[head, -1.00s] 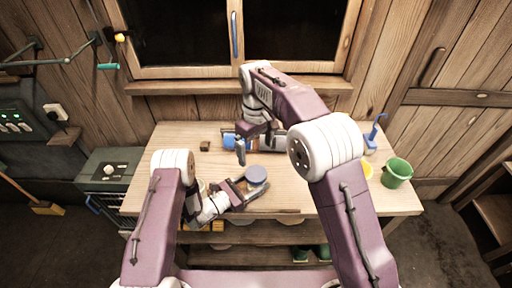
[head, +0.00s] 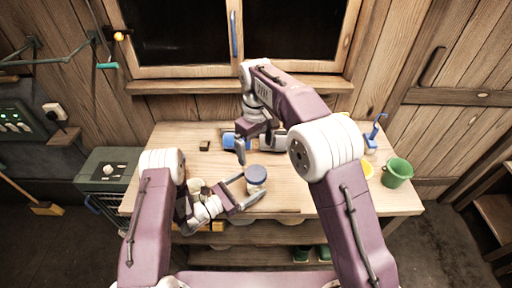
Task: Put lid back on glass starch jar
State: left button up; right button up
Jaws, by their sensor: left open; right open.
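The glass starch jar (head: 255,187) stands on the workbench near its front edge, a little left of the middle. Its round blue-grey lid (head: 256,173) sits on top and looks level; whether it is fully seated I cannot tell. My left gripper (head: 252,187) is open low at the jar, its two fingers spread on either side of the pale body. My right gripper (head: 243,149) is open above the bench, behind and a little left of the jar, its fingers pointing down. It looks empty and apart from the lid.
A blue and grey cylindrical thing (head: 231,141) lies behind my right gripper, partly hidden. A small dark block (head: 205,146) is at the back left. A green bucket (head: 397,172), a yellow container (head: 367,169) and a blue tool (head: 373,134) stand at the right.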

aim_at(248, 185)
pick_arm(q)
jog(key=b+v, duration=0.1)
jog(key=v, duration=0.4)
jog(key=shift+a+f, duration=0.15)
jog(key=shift+s+a, duration=0.4)
